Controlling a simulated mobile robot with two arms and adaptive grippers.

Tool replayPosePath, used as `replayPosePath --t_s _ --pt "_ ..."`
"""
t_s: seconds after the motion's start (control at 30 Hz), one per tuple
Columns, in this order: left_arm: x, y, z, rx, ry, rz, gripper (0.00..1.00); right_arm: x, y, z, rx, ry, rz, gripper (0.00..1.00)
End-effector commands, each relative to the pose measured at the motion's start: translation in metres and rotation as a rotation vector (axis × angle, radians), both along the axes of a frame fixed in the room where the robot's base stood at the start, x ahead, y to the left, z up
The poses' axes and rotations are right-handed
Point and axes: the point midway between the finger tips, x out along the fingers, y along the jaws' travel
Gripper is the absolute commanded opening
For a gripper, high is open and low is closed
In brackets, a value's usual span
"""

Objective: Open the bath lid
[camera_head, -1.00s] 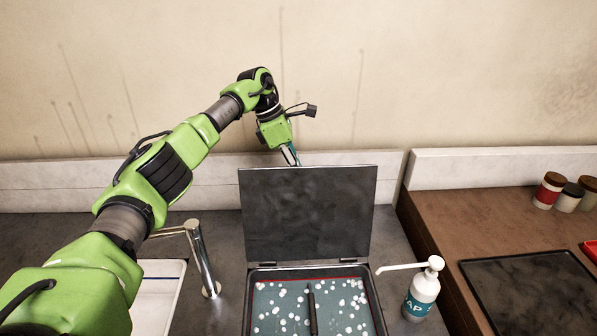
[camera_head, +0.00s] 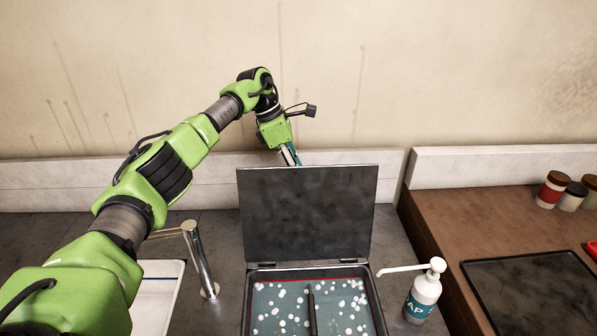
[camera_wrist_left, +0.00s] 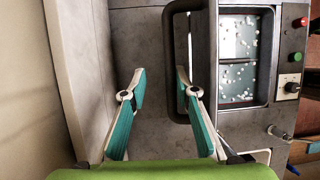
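The bath lid (camera_head: 306,215) is a dark flat panel. It stands raised, close to upright, at the back edge of the bath (camera_head: 262,274), hinged there. The bath is open and shows liquid with white bubbles and a dark divider. My left gripper (camera_head: 291,156) is behind the lid's top edge, its fingertips partly hidden in the head view. In the left wrist view my gripper (camera_wrist_left: 160,85) has its teal fingers wide apart with nothing between them. The right finger overlaps a dark loop-shaped bar (camera_wrist_left: 170,60) beside the bath; contact cannot be told. My right gripper is not in view.
A tap (camera_head: 201,258) and white sink (camera_head: 155,300) are left of the bath. A pump bottle (camera_head: 423,293) stands close on its right. A brown counter with a dark tray (camera_head: 535,300) and jars (camera_head: 551,190) lies further right. The wall is behind my left arm.

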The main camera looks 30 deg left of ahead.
Motion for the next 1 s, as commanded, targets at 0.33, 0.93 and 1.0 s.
replayPosePath --t_s 0.33,0.93,1.0 --pt "-0.004 0.014 0.035 0.001 -0.007 0.005 0.26 0.002 -0.002 0.0 -0.002 -0.001 0.0 0.0" --pt "-0.018 0.042 0.111 0.001 -0.001 0.0 0.26 0.002 0.0 0.0 0.0 -0.002 -0.001 0.0" --pt "-0.019 0.042 0.112 0.001 0.0 0.0 0.26 0.002 0.0 0.0 0.0 -0.002 -0.001 0.0"
